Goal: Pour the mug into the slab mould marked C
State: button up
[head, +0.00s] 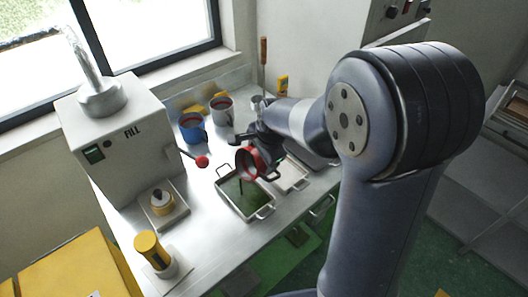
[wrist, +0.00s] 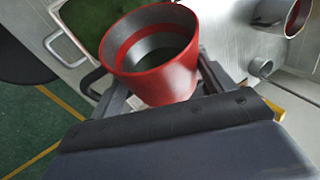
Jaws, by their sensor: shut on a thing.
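My gripper (head: 266,150) is shut on a red mug (head: 249,163) and holds it tilted above a shallow metal slab mould (head: 262,214). A thin dark green streak runs from the mug's lip down to the mould, and green liquid (head: 240,196) covers much of the mould's floor. In the wrist view the red mug (wrist: 150,85) sits between the fingers, its grey inside showing and something dark low in it. The mould shows at the top left there, with green in it. I cannot read any mark on the moulds.
A second, pale slab mould (head: 291,184) lies to the right, close beside the first. A blue mug (head: 191,127) and a grey mug (head: 222,111) stand behind. A red-ended tool (head: 201,161) lies between.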

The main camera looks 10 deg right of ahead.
jog(key=shift+s+a+r+t+h+b, duration=0.3)
jog(key=shift+a+t+h+b, duration=0.25)
jog(key=shift+h, duration=0.25)
jog(key=shift+b, duration=0.5)
jog(key=b, duration=0.1)
jog(key=h+b, duration=0.1)
jog(key=b, duration=0.1)
jog(key=shift+s+a+r+n+t, duration=0.25)
jog(key=shift+a+n+t, duration=0.05)
jog(key=shift+a+t, duration=0.05)
jog(key=shift+r+h+b, duration=0.25)
jog(key=shift+h+b, duration=0.05)
jog(key=shift+b, duration=0.15)
jog(key=shift+s+a, duration=0.1)
jog(key=shift+a, duration=0.05)
dwell(0.8)
